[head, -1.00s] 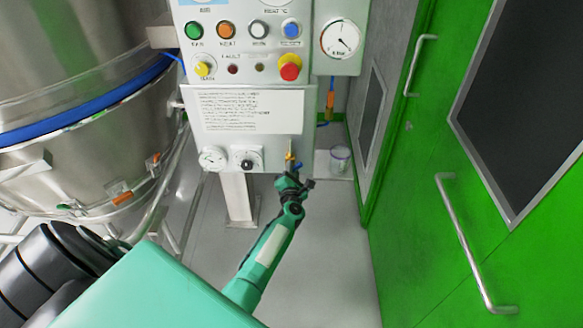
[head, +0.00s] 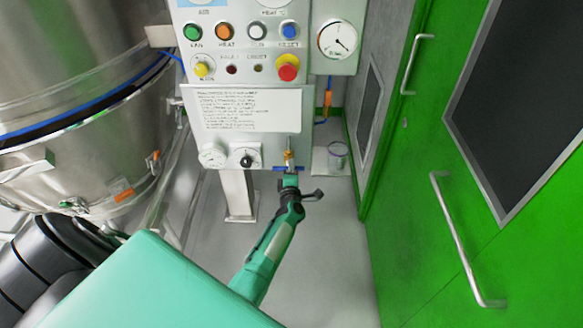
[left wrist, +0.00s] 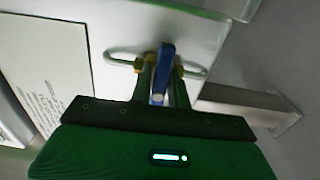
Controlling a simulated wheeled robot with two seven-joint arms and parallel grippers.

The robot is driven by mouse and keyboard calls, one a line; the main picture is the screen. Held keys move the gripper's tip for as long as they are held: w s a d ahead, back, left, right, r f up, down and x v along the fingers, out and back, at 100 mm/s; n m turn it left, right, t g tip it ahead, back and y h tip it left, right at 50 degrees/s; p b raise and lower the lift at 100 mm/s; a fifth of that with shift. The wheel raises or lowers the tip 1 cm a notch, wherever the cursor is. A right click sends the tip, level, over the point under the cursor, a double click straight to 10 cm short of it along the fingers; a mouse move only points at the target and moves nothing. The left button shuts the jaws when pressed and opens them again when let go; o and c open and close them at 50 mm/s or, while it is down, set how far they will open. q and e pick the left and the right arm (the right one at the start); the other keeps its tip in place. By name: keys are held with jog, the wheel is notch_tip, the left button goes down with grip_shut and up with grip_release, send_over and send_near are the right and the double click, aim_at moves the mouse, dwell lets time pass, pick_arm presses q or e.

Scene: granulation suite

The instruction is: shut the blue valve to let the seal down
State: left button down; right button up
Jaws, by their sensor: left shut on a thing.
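The blue valve's handle (head: 281,168) sits on a brass fitting (head: 289,156) at the lower right of the control panel. The handle lies crosswise to the vertical pipe. My left gripper (head: 290,177) is shut on the handle from below. In the left wrist view the blue handle (left wrist: 166,60) stands between my fingers, with brass on both sides. The blue seal (head: 60,122) shows as a thin band around the steel vessel, with a dark strip under it. My right gripper is not in view.
The control panel (head: 245,110) carries buttons, a red stop knob (head: 288,68) and small dials. A round gauge (head: 337,40) is at its right. Green doors with handles (head: 462,240) fill the right side. A small tub (head: 337,155) stands on the floor behind.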

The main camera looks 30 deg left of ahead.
pick_arm(q)
jog(key=shift+f, duration=0.15)
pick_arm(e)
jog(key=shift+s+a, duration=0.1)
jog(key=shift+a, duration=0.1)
pick_arm(q)
jog(key=c, duration=1.4)
grip_release()
jog(key=shift+c, duration=0.2)
jog(key=shift+o, duration=0.5)
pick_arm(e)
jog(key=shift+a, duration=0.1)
pick_arm(q)
jog(key=shift+s, duration=0.1)
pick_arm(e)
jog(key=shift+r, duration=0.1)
